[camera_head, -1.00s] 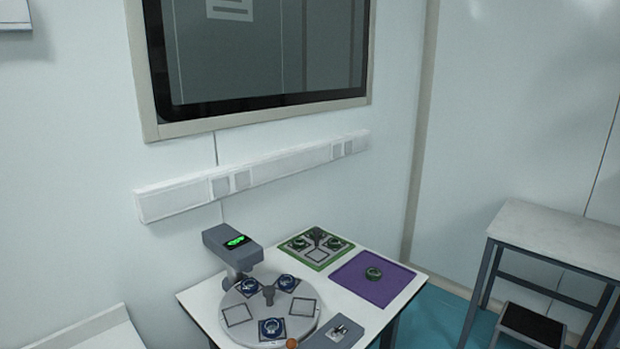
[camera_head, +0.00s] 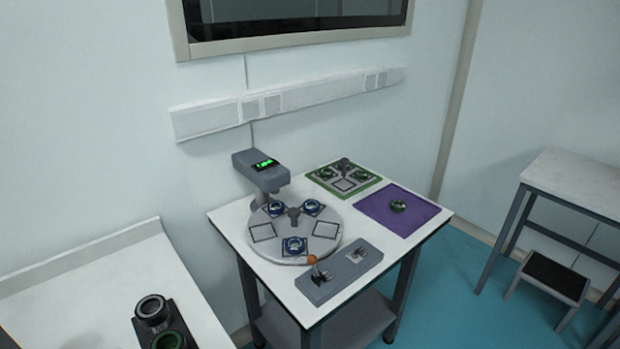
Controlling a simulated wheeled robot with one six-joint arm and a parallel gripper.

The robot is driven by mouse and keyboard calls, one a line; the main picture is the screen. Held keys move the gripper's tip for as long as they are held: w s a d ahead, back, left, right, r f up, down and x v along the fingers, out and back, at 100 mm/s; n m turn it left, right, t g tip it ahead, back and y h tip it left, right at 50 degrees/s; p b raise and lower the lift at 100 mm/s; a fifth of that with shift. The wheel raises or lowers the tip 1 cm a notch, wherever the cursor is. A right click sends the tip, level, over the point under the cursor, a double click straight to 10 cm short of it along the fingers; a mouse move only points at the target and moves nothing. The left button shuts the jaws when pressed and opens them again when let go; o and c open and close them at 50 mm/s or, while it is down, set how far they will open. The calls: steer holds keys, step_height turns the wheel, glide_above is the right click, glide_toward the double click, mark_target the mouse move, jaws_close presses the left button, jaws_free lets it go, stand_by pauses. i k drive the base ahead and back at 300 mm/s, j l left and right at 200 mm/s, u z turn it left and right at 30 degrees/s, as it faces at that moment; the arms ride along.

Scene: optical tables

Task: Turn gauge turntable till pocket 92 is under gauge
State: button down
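The gauge turntable (camera_head: 273,248) is a round grey disc on a white table, with a dark knob (camera_head: 293,213) at its centre. Blue pockets holding round pieces (camera_head: 295,246) sit on it: two at the back and one at the front. Two outlined square pockets, one at left and one at right (camera_head: 326,230), look empty. The pocket numbers are too small to read. The grey gauge (camera_head: 255,162) stands at the back left, its head over the turntable's rear edge, with a lit green display. An orange ball-ended handle (camera_head: 312,259) is at the turntable's front edge. My gripper is not in view.
A grey block with small metal fittings (camera_head: 340,277) lies at the table's front. A green-edged tray (camera_head: 342,180) and a purple mat (camera_head: 386,224) with one round piece (camera_head: 398,206) are at right. Another white table with a dark holder (camera_head: 160,318) stands at left. A step stool (camera_head: 553,282) is at right.

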mark_target(322, 231)
steer(key=i+l+u, duration=0.15)
steer(key=i+u, duration=0.2)
steer(key=i, duration=0.2)
steer(key=i+l+u, duration=0.35)
steer(key=i, duration=0.15)
